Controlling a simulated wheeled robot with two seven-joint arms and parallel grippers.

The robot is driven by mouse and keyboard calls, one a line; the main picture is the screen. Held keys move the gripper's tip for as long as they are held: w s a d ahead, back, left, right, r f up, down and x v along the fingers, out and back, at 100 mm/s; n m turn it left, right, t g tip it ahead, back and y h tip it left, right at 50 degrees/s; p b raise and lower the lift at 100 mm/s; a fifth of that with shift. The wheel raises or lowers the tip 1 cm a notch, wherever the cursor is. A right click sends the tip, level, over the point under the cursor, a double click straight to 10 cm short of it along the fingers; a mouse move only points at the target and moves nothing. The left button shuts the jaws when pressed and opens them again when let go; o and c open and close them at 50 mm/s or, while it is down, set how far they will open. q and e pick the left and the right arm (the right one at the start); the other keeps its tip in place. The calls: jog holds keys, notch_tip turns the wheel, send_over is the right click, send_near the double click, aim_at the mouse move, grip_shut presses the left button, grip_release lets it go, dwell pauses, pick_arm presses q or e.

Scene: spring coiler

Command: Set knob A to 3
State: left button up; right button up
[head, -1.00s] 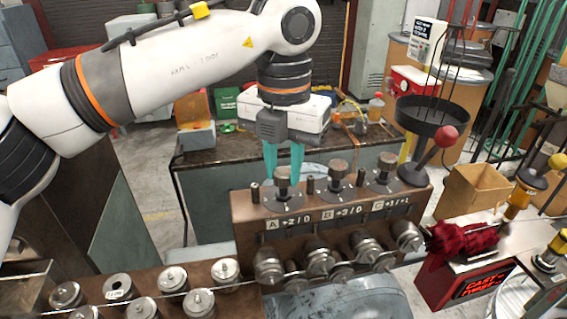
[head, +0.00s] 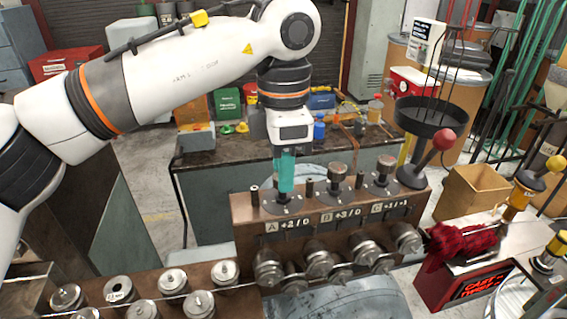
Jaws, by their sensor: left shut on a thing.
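Knob A is the leftmost of three knobs on top of the brown block. Its round dial plate (head: 283,205) shows, with the knob body hidden by my fingers. My left gripper (head: 286,185), with teal fingers, comes straight down from above and is shut on knob A. The label plate (head: 290,226) below it reads "A +2/0". Knob B (head: 337,180) and knob C (head: 383,170) stand to the right. Knob A's pointer setting is too small to tell. My right gripper is not in view.
Short dark posts (head: 310,187) stand between the knobs. Metal rollers (head: 318,257) line the front of the block. A red-balled lever (head: 444,140) stands to the right, with a dark red bundle (head: 465,240) below it. A workbench (head: 215,160) stands behind.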

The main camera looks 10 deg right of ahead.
pick_arm(q)
jog(key=m, duration=0.4)
jog(key=shift+r+m+p, duration=0.15)
jog(key=shift+m+p, duration=0.15)
jog(key=m, duration=0.5)
jog(key=shift+m+p, duration=0.3)
jog(key=m, duration=0.5)
jog(key=shift+p, duration=0.3)
jog(key=m, duration=0.4)
jog(key=shift+m, duration=0.3)
jog(key=o, duration=1)
